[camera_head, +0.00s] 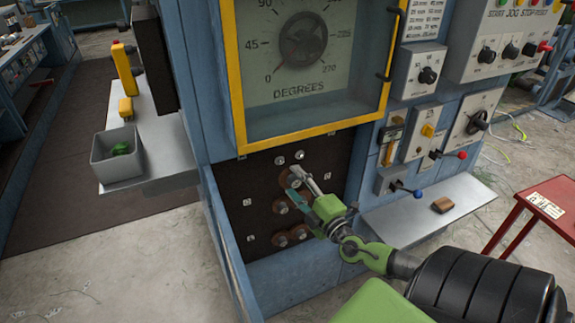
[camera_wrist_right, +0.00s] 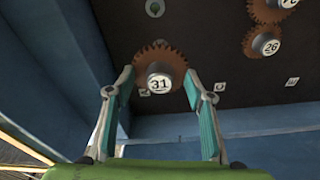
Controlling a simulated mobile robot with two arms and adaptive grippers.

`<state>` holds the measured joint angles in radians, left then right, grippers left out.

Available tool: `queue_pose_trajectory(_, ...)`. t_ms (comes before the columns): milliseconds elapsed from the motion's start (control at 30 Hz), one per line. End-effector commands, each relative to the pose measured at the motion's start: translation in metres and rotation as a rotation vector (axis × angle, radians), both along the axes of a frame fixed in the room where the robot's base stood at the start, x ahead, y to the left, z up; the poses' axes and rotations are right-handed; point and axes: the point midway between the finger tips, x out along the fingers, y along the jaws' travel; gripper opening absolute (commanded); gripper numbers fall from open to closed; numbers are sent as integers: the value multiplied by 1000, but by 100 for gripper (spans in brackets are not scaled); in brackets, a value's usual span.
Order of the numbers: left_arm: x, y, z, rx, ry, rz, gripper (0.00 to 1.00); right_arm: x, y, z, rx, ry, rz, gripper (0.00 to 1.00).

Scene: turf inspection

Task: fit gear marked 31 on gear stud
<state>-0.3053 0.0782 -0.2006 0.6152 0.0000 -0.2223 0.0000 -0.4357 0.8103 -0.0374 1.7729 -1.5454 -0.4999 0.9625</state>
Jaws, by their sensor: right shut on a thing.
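The brown toothed gear marked 31 (camera_wrist_right: 160,70) has a silver hub and is pinched between the fingertips of my right gripper (camera_wrist_right: 160,80). Its numbered face points at the right wrist camera. In the head view my right gripper (camera_head: 299,182) is at the dark panel under the dial window, and the gear (camera_head: 286,178) partly shows beside its fingers. Bare silver studs (camera_head: 279,160) show above it on the panel, and one is at the top of the wrist view (camera_wrist_right: 155,8). I cannot tell whether a stud sits behind the gear. My left gripper is out of view.
Other gears are mounted lower on the dark panel (camera_head: 262,180), including the gear marked 26 (camera_wrist_right: 265,45). A metal shelf (camera_head: 395,222) with a small brown block (camera_head: 442,205) is to the right. A grey bin (camera_head: 104,160) is at left, and a red table (camera_head: 545,200) at far right.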

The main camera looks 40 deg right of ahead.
Motion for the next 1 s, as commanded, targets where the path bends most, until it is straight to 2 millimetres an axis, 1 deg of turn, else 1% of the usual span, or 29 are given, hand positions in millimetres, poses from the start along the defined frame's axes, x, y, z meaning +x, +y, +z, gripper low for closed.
queue_pose_trajectory(33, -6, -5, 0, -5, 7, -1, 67, 0, 0, 1, 0, -2, 0, 24)
queue_pose_trajectory(100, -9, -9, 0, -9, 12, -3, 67, 0, 0, 1, 0, -2, 0, 24)
queue_pose_trajectory(233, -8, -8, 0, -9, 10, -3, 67, 3, -1, 1, 0, -2, 0, 24)
queue_pose_trajectory(333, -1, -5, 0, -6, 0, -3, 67, 8, -2, 1, -1, -3, 0, 24)
queue_pose_trajectory(500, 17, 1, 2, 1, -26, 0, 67, 23, -7, 2, -1, -5, -1, 24)
queue_pose_trajectory(567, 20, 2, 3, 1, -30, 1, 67, 29, -9, 2, -1, -4, -1, 24)
queue_pose_trajectory(800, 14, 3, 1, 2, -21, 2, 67, 47, -15, 1, 0, -3, -1, 24)
queue_pose_trajectory(1000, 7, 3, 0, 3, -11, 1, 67, 55, -17, 1, 1, -2, 1, 24)
